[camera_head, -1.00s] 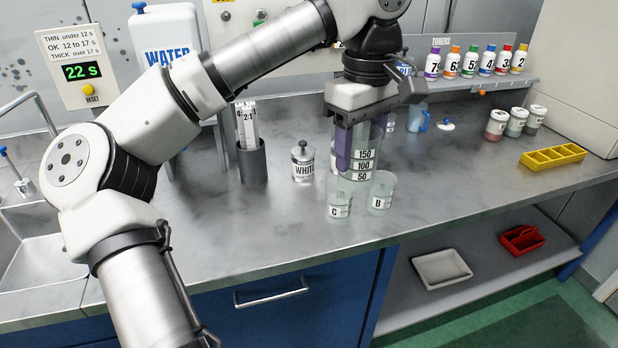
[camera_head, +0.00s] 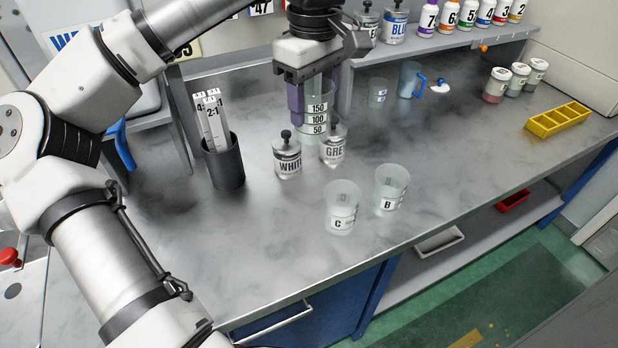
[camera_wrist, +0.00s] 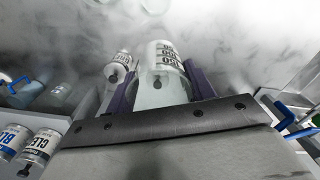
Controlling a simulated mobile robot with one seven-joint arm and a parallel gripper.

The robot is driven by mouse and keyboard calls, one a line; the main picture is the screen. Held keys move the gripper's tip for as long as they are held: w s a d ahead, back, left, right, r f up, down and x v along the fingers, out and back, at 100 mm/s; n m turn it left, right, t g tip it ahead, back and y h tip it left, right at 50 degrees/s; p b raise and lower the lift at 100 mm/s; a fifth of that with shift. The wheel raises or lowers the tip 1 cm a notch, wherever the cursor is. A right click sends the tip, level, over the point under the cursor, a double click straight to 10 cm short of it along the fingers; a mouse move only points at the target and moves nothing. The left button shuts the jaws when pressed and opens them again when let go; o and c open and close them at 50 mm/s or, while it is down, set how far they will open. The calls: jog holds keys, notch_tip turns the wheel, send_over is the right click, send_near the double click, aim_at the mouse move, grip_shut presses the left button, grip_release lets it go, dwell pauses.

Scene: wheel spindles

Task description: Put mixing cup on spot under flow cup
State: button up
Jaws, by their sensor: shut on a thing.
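The mixing cup is the large clear cup (camera_head: 316,120) marked 150, 100 and 50. My gripper (camera_head: 313,104) is shut on its sides with purple fingers, and the cup is upright. In the wrist view the cup (camera_wrist: 165,70) sits between both fingers. The GREY can (camera_head: 333,148) overlaps the cup's lower part, so I cannot tell whether the base is clear of the bench. I cannot make out the flow cup or the spot under it in these frames.
The WHITE can (camera_head: 287,158) and a dark holder with mixing sticks (camera_head: 224,163) stand left of the cup. Clear cups C (camera_head: 342,208) and B (camera_head: 390,190) stand nearer the front edge. A toner shelf (camera_head: 440,42) is behind. The front right bench is mostly clear.

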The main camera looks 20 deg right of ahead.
notch_tip(320, 180, down, 17)
jog(key=p, duration=0.2)
jog(key=shift+r+p, duration=0.2)
jog(key=shift+p, duration=0.1)
jog(key=shift+f, duration=0.2)
jog(key=shift+f, duration=0.2)
jog(key=o, duration=1)
jog(key=shift+r, duration=0.1)
